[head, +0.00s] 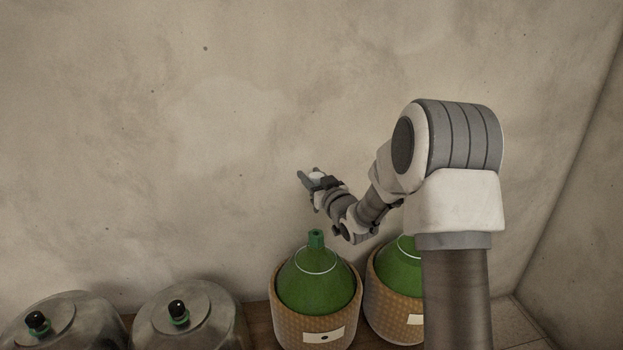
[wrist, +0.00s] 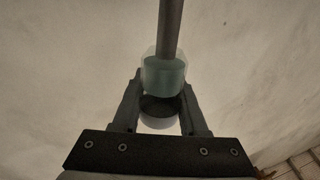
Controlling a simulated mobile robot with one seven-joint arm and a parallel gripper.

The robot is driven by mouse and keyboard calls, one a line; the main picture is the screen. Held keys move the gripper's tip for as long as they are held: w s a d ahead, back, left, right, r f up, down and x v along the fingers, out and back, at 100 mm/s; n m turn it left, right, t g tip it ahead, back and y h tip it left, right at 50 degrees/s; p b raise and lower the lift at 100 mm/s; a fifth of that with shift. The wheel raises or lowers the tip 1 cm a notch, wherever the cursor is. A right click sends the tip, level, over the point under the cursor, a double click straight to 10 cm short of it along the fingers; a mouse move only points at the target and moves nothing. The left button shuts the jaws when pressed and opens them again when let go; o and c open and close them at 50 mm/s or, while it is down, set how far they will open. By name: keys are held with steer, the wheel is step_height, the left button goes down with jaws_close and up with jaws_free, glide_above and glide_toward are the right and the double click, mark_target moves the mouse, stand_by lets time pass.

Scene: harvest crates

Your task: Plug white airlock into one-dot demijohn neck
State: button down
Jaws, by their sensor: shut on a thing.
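The one-dot demijohn (head: 316,283) is green glass in a wicker jacket, with one dark dot on its pale label (head: 323,337). It stands upright, and its narrow neck (head: 316,239) points up with nothing in it. My gripper (head: 310,179) is above the neck in the head view; its depth relative to the neck is hard to tell. In the wrist view my gripper (wrist: 160,92) is shut on the airlock (wrist: 163,74), which has a clear cup with teal liquid, a grey stem and a whitish end. The airlock is small and partly hidden in the head view.
A second green demijohn (head: 397,273) in wicker stands close on the right, partly hidden by my arm. Two grey metallic vessels with dark-topped fittings (head: 190,316) (head: 62,325) stand at the left. A plain wall (head: 150,130) is behind.

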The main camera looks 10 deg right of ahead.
steer(key=shift+f+b, duration=2.55)
steer(key=shift+f, duration=0.35)
steer(key=shift+b, duration=0.85)
steer(key=shift+f, duration=0.45)
steer(key=shift+f, duration=0.35)
steer(key=shift+f, duration=1.2)
steer(key=shift+f, duration=0.25)
steer(key=shift+c, duration=1.8)
jaws_free()
